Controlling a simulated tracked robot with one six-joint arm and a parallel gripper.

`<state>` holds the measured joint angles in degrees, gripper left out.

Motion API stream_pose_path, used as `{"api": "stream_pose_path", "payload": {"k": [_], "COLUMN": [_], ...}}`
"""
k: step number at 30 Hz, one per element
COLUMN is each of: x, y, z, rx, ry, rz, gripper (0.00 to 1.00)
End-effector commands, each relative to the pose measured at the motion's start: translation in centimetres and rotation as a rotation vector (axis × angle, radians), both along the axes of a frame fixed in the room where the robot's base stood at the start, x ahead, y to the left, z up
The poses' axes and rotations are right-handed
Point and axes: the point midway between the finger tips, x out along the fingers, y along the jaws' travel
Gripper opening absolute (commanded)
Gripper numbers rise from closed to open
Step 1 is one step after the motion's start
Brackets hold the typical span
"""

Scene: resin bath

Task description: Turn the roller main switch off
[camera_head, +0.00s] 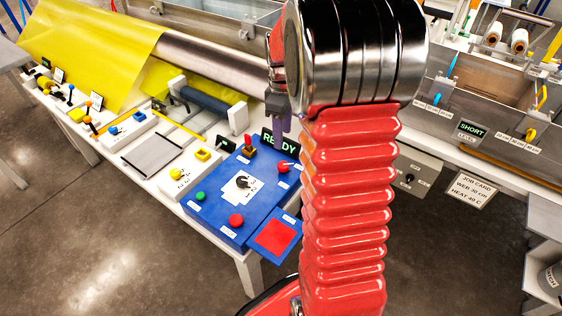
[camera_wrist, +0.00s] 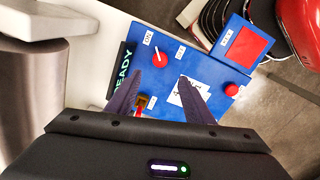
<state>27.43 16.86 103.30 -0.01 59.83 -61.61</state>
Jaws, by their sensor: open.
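A blue control panel (camera_head: 220,213) sits at the near end of the long bench. A round red rotary switch (camera_head: 283,167) with a white pointer is near its right edge, looking like the main switch. In the wrist view the red switch (camera_wrist: 159,59) is just beyond my fingertips, its pointer aimed up-left towards a small label. My gripper (camera_wrist: 161,76) is open and empty, with the fingers apart. In the head view my gripper (camera_head: 280,128) hangs above the panel's far right side, partly hidden by my arm.
The panel also has a black dial (camera_head: 242,182), green button (camera_head: 200,196), red button (camera_head: 236,220), red lever (camera_head: 248,146) and red pad (camera_head: 274,238). A READY display (camera_head: 281,143) stands behind it. The steel roller (camera_head: 205,62) lies beyond. Floor in front is clear.

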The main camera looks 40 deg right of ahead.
Motion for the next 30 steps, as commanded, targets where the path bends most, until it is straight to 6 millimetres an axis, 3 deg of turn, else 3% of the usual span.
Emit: {"api": "stream_pose_path", "payload": {"k": [21,30], "x": [-0.1,0.0], "y": [0.1,0.1], "z": [-10.7,-12.6], "rx": [0.001,0.001], "ry": [0.002,0.001], "rz": [0.000,0.001], "gripper": [0.47,0.47]}}
